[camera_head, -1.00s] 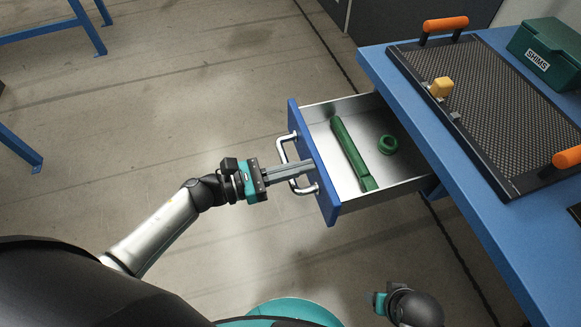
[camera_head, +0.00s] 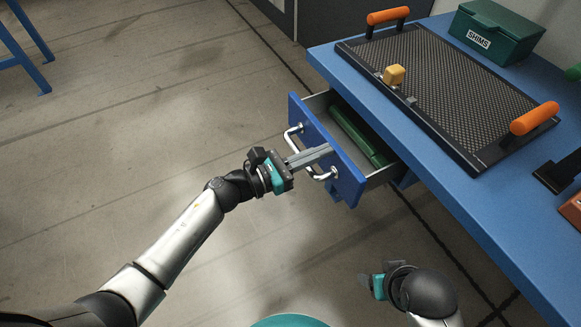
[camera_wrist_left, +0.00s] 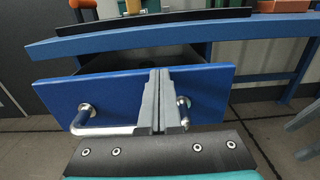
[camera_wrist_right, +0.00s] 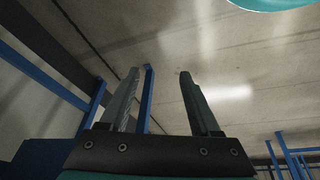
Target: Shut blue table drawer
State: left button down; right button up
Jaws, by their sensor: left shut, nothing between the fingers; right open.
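The blue drawer (camera_head: 329,150) stands partly out of the blue table (camera_head: 415,165), with a narrow strip of its inside showing. A green bar (camera_head: 358,137) lies in it. The drawer front also shows in the left wrist view (camera_wrist_left: 215,85), with its silver handle (camera_wrist_left: 100,128). My left gripper (camera_head: 328,150) is shut and empty, its fingertips at the drawer front between the handle's two ends. The left wrist view shows the closed fingers (camera_wrist_left: 160,75) against the front. My right gripper (camera_wrist_right: 158,75) is open and empty, low in front of the table, away from the drawer.
A dark object (camera_head: 560,172) sits at the right. The floor left of the drawer is clear.

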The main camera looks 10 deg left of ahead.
aim_at(338, 144)
pick_arm(q)
jog(key=b+x, duration=0.2)
jog(key=x, duration=0.5)
jog(key=shift+d, duration=0.1)
jog(key=shift+w+d, duration=0.15)
pick_arm(e)
jog(key=shift+t, duration=0.6)
notch_tip(338, 144, up, 5)
jog(key=shift+a+r, duration=0.1)
jog(key=shift+r, duration=0.05)
